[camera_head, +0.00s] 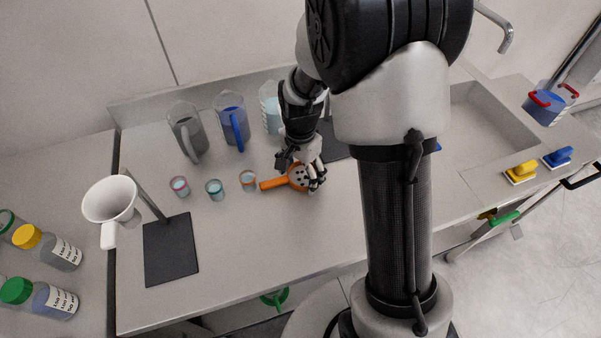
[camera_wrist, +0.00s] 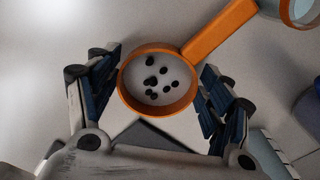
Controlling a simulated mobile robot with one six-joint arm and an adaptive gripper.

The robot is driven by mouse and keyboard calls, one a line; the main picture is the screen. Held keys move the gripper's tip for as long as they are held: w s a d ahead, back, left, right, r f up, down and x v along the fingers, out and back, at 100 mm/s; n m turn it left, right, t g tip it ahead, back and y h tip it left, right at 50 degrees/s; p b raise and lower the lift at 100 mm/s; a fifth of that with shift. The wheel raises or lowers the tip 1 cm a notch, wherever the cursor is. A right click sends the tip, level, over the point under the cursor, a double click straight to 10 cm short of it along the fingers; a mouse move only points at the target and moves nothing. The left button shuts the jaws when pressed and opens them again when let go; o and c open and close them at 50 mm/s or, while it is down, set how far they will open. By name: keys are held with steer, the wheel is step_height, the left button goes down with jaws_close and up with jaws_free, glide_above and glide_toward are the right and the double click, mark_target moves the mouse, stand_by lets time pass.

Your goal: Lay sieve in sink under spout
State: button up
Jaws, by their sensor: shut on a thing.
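The sieve (camera_head: 272,184) is orange, with a round bowl and a straight handle that points left in the head view. In the wrist view the sieve (camera_wrist: 188,104) has a pale mesh bowl with several dark bits in it. My gripper (camera_head: 300,178) is shut on the bowl; in the wrist view its blue-padded fingers (camera_wrist: 158,80) flank the rim on both sides. The sieve is at or just above the counter; I cannot tell whether it touches. The sink (camera_head: 496,116) is at the right, partly hidden by my arm. The metal spout (camera_head: 506,40) reaches over it from the wall.
Small cups (camera_head: 248,180) stand left of the sieve, one near its handle. A grey jug (camera_head: 187,132) and a blue jug (camera_head: 231,124) stand behind. A funnel (camera_head: 110,200) on a stand is at the left.

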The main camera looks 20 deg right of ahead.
steer(key=shift+f, duration=0.15)
steer(key=o, duration=1.1)
steer(key=shift+c, duration=0.2)
